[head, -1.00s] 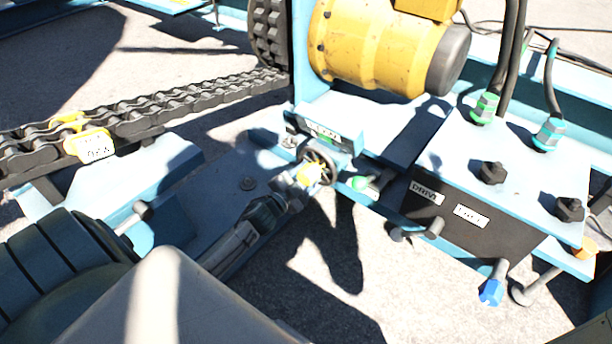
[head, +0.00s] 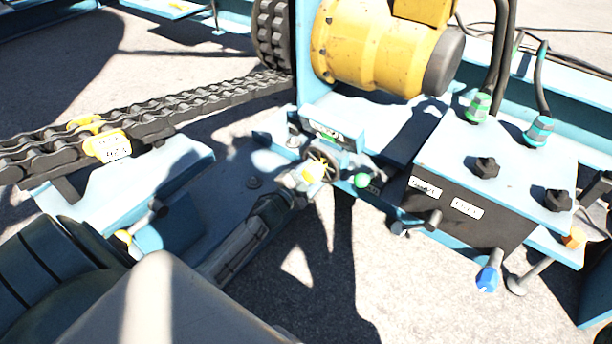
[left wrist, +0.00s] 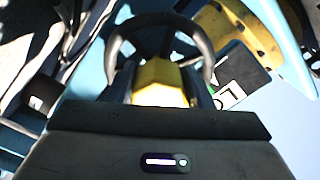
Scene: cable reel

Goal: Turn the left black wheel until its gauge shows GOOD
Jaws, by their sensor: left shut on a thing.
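The left black wheel (head: 322,163) is small and stands below the yellow motor; my left gripper (head: 312,172) hides part of it. In the left wrist view the wheel's dark rim (left wrist: 160,35) arcs above a yellow middle piece (left wrist: 160,82). That piece sits between the two fingers of my left gripper (left wrist: 160,95), which is shut on the wheel's middle. The gauge (head: 327,134) is just above the wheel, with a white face and some green. In the left wrist view the gauge (left wrist: 232,92) shows only part of its lettering, so I cannot read it whole. My right gripper is not in view.
The yellow motor (head: 370,45) stands behind the wheel. A heavy chain (head: 190,112) runs to the left with a yellow tag (head: 108,146). A dark control box (head: 455,213) with levers and a blue top (head: 520,165) stands at the right.

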